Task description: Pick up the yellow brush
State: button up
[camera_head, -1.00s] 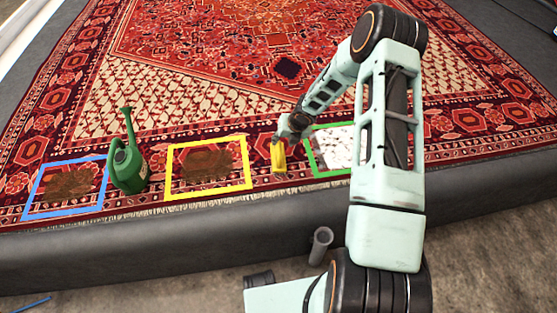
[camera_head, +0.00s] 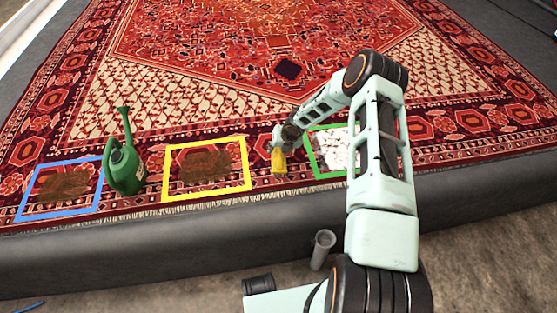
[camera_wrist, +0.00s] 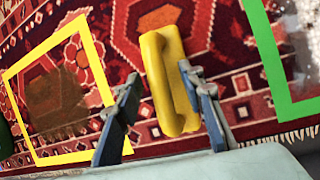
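The yellow brush (camera_head: 279,164) lies on the rug between the yellow and green frames. In the wrist view the brush (camera_wrist: 162,85) runs lengthwise between my two blue-grey fingers. My gripper (camera_wrist: 160,75) is open, with a finger on each side of the brush. A small gap shows at the left finger; the right fingertip is very close to the brush or touching it, I cannot tell which. In the head view my gripper (camera_head: 281,152) is right over the brush and hides its upper part.
A green watering can (camera_head: 126,168) stands between the blue frame (camera_head: 60,161) and the yellow frame (camera_head: 207,141), both around brown stains. The green frame (camera_head: 316,158) holds a white patch, partly behind my arm. The rug (camera_head: 215,95) ends at a grey ledge (camera_head: 180,240).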

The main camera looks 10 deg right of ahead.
grip_shut()
dwell(0.5)
jog(key=shift+r, duration=0.45)
notch_tip(320, 180, up, 2)
jog(key=shift+r+p, duration=0.2)
jog(key=shift+p, duration=0.7)
jog(key=s+a+r+b, duration=0.3)
jog(key=s+a+r, duration=0.5)
jog(key=s, duration=0.3)
jog(key=shift+a+r, duration=0.3)
jog(key=shift+r, duration=0.6)
jog(key=shift+s, duration=0.1)
